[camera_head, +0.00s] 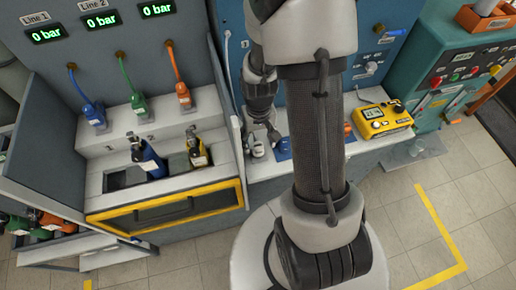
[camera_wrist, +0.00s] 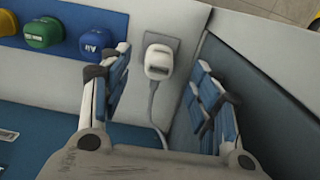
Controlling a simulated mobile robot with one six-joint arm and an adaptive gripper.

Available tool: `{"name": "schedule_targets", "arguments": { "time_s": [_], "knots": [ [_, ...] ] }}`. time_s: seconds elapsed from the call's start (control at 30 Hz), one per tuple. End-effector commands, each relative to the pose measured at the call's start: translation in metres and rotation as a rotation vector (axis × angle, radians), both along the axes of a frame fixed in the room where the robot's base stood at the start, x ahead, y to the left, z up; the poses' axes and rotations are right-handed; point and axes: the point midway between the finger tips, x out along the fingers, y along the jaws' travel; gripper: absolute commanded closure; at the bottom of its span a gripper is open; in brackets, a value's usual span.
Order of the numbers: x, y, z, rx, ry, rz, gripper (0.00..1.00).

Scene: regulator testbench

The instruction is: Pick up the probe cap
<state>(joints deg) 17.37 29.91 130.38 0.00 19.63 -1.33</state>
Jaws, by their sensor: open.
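My gripper (camera_wrist: 160,64) is open, with one finger on each side of a white rounded piece (camera_wrist: 158,62). This piece sits on a small grey square pad (camera_wrist: 172,42) on the light worktop, and a grey cable runs down from it. It looks like the capped probe, but I cannot tell where a separate cap begins. Both fingers appear apart from it, and nothing is held. In the head view my gripper (camera_head: 262,134) points down at the worktop by small white items (camera_head: 257,150).
A blue mat (camera_wrist: 62,50) to the left holds blue (camera_wrist: 90,42), green (camera_wrist: 43,32) and yellow (camera_wrist: 7,22) caps. A dark blue-grey panel (camera_wrist: 250,75) rises close to the right finger. A yellow meter (camera_head: 382,120) stands right of my arm.

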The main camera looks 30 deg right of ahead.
Motion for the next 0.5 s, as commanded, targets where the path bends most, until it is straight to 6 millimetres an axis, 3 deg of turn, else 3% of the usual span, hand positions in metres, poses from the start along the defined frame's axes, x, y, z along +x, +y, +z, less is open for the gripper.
{"name": "schedule_targets", "arguments": {
  "time_s": [0.3, 0.5],
  "knots": [
    [0.005, -0.001, -0.046, 0.001, 0.005, 0.000, 0.43],
    [0.006, -0.002, -0.048, 0.000, 0.001, 0.000, 0.43]
  ]
}}
